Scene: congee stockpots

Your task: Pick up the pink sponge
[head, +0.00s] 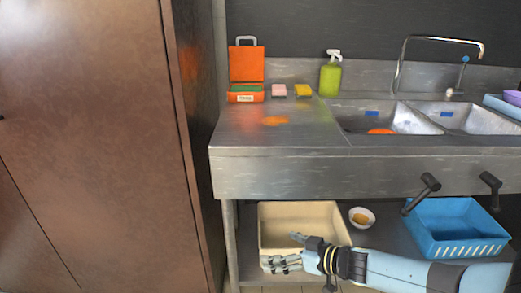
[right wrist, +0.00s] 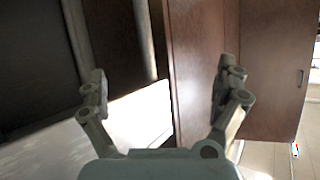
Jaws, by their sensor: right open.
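The pink sponge (head: 279,90) lies at the back of the steel counter, against the backsplash, between an orange box and a yellow sponge (head: 303,90). My right gripper (head: 268,264) is in front of and below the counter, over the front of a cream bin, well away from the sponge. It is open and empty; its two fingers stand apart in the right wrist view (right wrist: 163,95). The pink sponge does not show in the right wrist view. My left gripper does not show.
The orange box (head: 246,66) and a green spray bottle (head: 330,76) stand along the back. Two sink basins (head: 384,116) are at the right. Below are the cream bin (head: 325,215), a small bowl (head: 361,217) and a blue basket (head: 455,228). A brown cabinet (head: 90,130) borders the left.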

